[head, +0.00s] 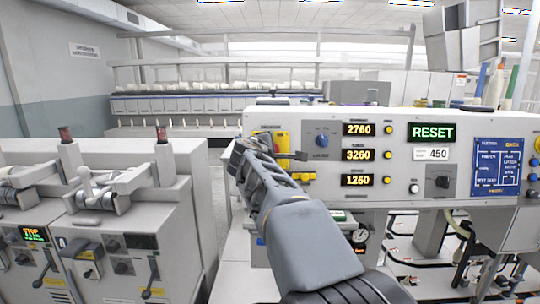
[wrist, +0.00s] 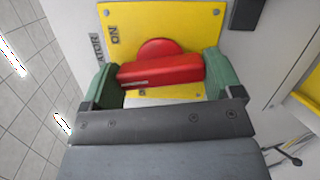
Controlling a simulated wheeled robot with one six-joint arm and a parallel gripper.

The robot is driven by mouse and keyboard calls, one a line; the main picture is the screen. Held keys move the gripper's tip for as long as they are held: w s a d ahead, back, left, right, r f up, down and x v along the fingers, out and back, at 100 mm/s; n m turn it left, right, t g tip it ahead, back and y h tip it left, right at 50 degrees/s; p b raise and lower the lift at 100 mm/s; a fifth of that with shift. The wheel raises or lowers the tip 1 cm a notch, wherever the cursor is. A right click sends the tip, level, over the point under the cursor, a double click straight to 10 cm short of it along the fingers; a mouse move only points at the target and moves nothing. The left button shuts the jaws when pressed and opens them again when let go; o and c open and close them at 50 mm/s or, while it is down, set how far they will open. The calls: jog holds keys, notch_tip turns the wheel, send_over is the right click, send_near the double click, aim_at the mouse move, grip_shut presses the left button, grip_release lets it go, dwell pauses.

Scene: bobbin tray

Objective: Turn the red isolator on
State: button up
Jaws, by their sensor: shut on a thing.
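The red isolator's handle (wrist: 160,70) is a red bar on a round red base, on a yellow plate (wrist: 190,22) in the wrist view. An "ON" mark (wrist: 115,34) is on the plate to the upper left of the handle. The handle lies nearly level across the wrist picture. My gripper (wrist: 158,76) is shut on the handle, with a green pad at each end of the bar. In the head view my gripper (head: 262,150) is against the yellow plate (head: 283,139) at the panel's left end and hides the red handle.
The pale control panel (head: 440,190) has a dark-blue knob (head: 322,141), orange number displays (head: 358,155) and a green RESET display (head: 432,132) right of the plate. Grey machines (head: 115,225) with levers stand at left. A narrow gap of floor lies between.

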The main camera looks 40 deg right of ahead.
jog(key=shift+m, duration=0.9)
jog(key=shift+g, duration=0.3)
jog(key=o, duration=0.7)
jog(key=shift+o, duration=0.2)
jog(key=b+v, duration=0.2)
jog(key=v, duration=1.2)
jog(key=shift+d, duration=0.15)
jog(key=shift+s+r, duration=0.1)
jog(key=shift+s, duration=0.05)
